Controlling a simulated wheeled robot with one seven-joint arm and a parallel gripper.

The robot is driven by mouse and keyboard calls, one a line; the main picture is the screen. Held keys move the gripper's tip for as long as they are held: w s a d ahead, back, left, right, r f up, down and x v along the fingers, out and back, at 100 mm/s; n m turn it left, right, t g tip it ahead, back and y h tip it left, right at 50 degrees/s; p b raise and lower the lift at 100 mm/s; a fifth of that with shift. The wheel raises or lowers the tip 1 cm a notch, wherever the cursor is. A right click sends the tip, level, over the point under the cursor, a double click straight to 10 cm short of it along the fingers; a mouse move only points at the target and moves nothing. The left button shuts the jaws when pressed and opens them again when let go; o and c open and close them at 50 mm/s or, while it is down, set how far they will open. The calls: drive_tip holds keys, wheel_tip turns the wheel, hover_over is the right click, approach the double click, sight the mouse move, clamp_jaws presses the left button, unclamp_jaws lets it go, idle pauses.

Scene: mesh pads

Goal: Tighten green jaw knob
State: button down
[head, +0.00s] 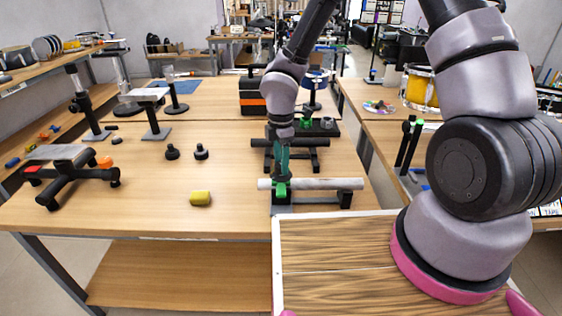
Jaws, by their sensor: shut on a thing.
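In the head view, the green jaw knob (281,190) is at the left end of a pale horizontal tube (335,184) on a low black stand. My gripper (281,179) points down at the knob from above, with its teal fingers closed on it. The fingers and wrist partly cover the knob, so the exact contact is small and hard to see. How tightly the knob is screwed cannot be told.
A black stand (318,143) is just behind the tube. A black clamp stand (70,172) is at the far left.

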drive_tip(key=shift+m, duration=1.7)
drive_tip(key=shift+c, duration=1.5)
unclamp_jaws()
drive_tip(key=shift+r, duration=0.1)
wheel_tip(320, 180, up, 11)
